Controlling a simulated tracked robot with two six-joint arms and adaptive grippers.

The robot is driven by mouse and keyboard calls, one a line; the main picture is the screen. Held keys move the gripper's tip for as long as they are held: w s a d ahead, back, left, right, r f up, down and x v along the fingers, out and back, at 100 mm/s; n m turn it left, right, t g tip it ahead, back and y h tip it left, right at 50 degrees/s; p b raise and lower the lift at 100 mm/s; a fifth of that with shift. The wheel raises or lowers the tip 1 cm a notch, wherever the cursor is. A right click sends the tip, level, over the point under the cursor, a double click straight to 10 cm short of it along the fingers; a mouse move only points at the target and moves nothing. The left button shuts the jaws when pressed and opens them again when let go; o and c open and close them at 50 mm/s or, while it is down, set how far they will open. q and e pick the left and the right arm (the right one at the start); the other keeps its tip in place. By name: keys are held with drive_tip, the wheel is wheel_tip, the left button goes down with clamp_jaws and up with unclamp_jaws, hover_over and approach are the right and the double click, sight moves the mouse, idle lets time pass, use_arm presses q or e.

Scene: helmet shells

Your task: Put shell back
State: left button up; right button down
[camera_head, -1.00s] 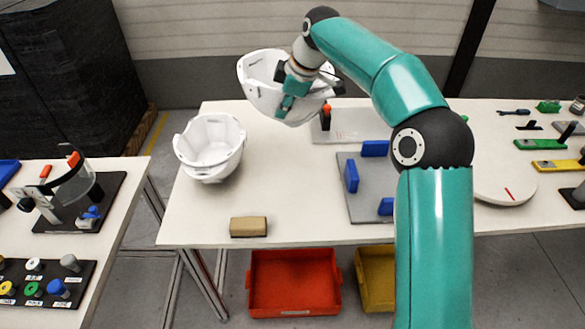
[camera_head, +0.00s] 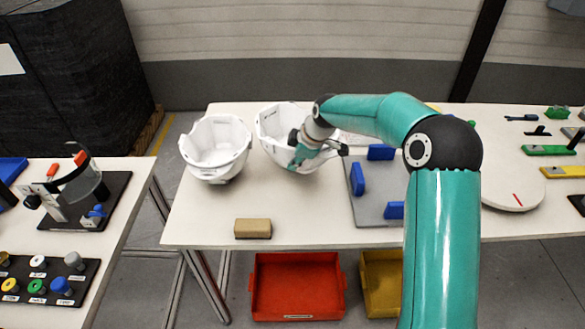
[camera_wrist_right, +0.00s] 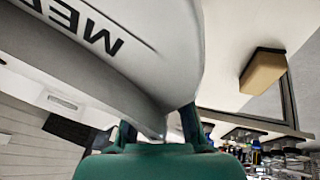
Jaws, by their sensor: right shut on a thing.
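One white helmet shell (camera_head: 216,148) sits open side up on the white table at the left. A second white shell (camera_head: 279,122) is just to its right, also open side up. My right gripper (camera_head: 303,152) is shut on the rim of this second shell, on its near right side. In the right wrist view the held shell (camera_wrist_right: 120,50) fills the upper left, with dark lettering on its surface. The gripper (camera_wrist_right: 160,128) shows there at the bottom with the rim between its fingers. Whether the shell's underside touches the table is hard to tell. My left gripper is not in view.
A tan block (camera_head: 253,228) lies near the table's front edge. A grey plate with blue blocks (camera_head: 357,179) is right of the shells. Red (camera_head: 298,285) and yellow (camera_head: 381,283) bins are below. The table front between the shells and block is clear.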

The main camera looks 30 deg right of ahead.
wheel_tip(320, 180, down, 3)
drive_tip(key=shift+r, duration=0.1)
drive_tip(key=c, duration=1.1)
unclamp_jaws()
drive_tip(key=b+v, duration=0.1)
drive_tip(key=v, duration=1.1)
